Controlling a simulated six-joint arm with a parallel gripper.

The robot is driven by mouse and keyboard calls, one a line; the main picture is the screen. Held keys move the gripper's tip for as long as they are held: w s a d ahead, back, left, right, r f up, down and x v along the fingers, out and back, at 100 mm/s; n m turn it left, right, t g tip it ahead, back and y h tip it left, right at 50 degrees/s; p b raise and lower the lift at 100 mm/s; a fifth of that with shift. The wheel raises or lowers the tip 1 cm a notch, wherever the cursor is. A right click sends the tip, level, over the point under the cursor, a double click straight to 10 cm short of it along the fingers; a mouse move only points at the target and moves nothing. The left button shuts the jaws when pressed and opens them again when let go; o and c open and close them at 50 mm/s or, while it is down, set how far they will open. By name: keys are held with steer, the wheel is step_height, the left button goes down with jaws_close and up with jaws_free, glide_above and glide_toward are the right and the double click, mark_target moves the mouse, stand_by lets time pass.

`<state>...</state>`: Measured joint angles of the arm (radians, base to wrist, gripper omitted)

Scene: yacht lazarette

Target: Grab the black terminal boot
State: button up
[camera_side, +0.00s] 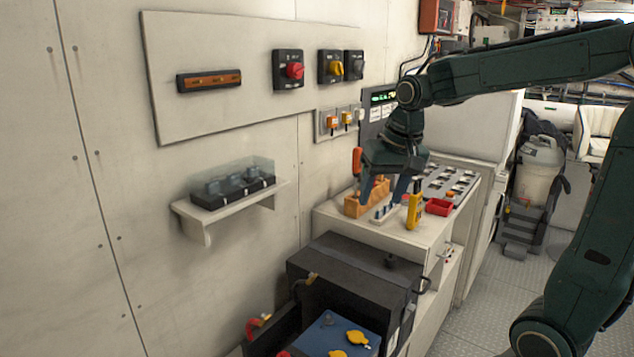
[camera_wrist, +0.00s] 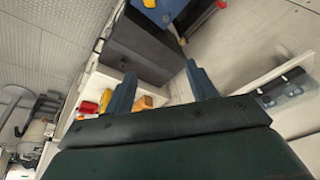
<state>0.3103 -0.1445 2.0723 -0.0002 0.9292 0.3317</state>
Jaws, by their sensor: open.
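A small black piece (camera_side: 390,261), which looks like the black terminal boot, lies on top of the dark battery box lid (camera_side: 345,258) near its right end. It is too small to make out its shape. My gripper (camera_side: 382,199) is open and empty, pointing down over the white counter, above and behind the small black piece. In the wrist view my gripper's two fingers (camera_wrist: 162,88) are spread apart with nothing between them. The dark box (camera_wrist: 138,50) shows beyond them; I cannot make out the boot there for certain.
A blue battery (camera_side: 338,335) with yellow caps sits at the front. The counter holds a wooden block (camera_side: 366,199), a yellow tool (camera_side: 414,211) and a red tray (camera_side: 439,207). A wall shelf (camera_side: 225,213) with a clear-covered fuse block juts out at left.

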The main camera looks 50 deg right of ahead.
steer(key=w+d+f+m+g, duration=0.1)
steer(key=w+d+f+m, duration=0.3)
steer(key=d, duration=0.4)
steer(key=m+g+y, duration=0.1)
steer(key=m+g, duration=0.1)
steer(key=m, duration=0.4)
glide_above(391, 254)
step_height(391, 254, down, 14)
steer(key=shift+w+d+f, duration=0.1)
steer(key=shift+d, duration=0.15)
steer(key=shift+f, duration=0.1)
steer(key=shift+f, duration=4.2)
steer(key=shift+f, duration=2.6)
